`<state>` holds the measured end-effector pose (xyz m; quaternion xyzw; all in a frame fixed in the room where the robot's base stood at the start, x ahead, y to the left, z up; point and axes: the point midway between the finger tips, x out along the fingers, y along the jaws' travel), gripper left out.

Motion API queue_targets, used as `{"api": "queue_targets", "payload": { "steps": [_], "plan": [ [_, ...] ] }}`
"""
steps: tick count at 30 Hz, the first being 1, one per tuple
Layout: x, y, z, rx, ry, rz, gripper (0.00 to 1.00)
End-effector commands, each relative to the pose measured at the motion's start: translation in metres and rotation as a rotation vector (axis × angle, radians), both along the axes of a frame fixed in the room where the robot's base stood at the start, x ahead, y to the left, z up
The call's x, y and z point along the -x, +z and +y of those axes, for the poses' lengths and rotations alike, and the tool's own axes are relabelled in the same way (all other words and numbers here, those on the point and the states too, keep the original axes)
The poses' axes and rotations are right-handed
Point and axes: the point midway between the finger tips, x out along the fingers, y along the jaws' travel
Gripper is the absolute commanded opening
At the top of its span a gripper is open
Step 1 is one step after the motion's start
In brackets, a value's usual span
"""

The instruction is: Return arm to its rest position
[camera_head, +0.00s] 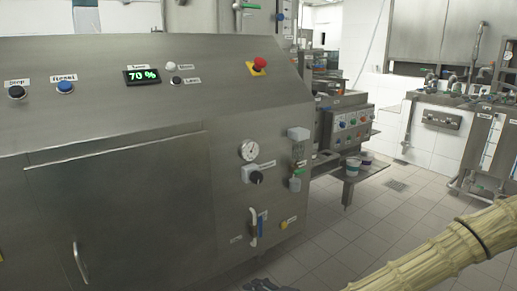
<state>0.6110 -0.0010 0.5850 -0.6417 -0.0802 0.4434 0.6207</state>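My arm, in a ribbed beige sleeve with a dark band, crosses the lower right corner of the head view and runs down out of the bottom edge. A small dark piece at the bottom edge, left of the sleeve, looks like the top of my gripper (268,285). The rest of it is cut off, so its fingers and anything in them are hidden. It appears in front of the floor by the machine's lower right corner, with no visible contact.
A large steel machine (120,185) fills the left, with a 70 % display (142,76), red emergency button (260,64), gauge (249,150) and door handle (80,265). Cups (353,166) stand on a shelf behind. Tiled floor (345,235) is open between the machine and my arm.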

Motion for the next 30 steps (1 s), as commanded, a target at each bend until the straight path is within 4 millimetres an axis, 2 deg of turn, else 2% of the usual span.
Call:
{"api": "queue_targets", "payload": {
  "steps": [1, 6, 11, 15, 21, 24, 30],
  "plan": [
    [0.018, -0.026, 0.003, 0.052, 0.035, 0.025, 0.54],
    [0.074, -0.1, -0.004, 0.219, 0.147, 0.095, 0.54],
    [0.127, -0.16, -0.025, 0.379, 0.258, 0.151, 0.54],
    [0.172, -0.202, -0.053, 0.516, 0.359, 0.196, 0.54],
    [0.231, -0.247, -0.106, 0.711, 0.511, 0.25, 0.54],
    [0.254, -0.261, -0.135, 0.802, 0.583, 0.272, 0.54],
    [0.284, -0.275, -0.181, 0.935, 0.692, 0.3, 0.54]
  ]
}}
